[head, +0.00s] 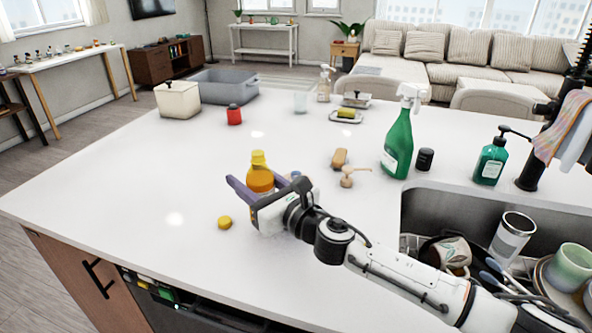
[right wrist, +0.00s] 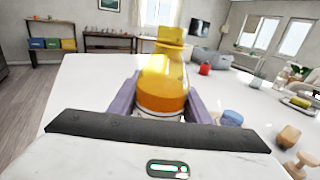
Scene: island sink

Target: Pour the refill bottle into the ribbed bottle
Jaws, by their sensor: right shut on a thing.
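An orange bottle with a yellow top (head: 259,177) stands upright on the white island counter. It also fills the middle of the right wrist view (right wrist: 163,85). My right gripper (head: 251,188) is shut on it, with a purple finger on each side of its body. It looks like the refill bottle, but no label is readable. A loose round yellow cap (head: 224,222) lies on the counter in front of it. No ribs can be made out on any bottle, so I cannot tell which is the ribbed one. My left gripper is not in view.
A blue item (right wrist: 232,117) and wooden pieces (head: 339,158) lie right of the bottle. A green spray bottle (head: 398,145) and a green pump bottle (head: 490,160) stand near the sink (head: 430,205), which holds dishes. The counter's left side is clear.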

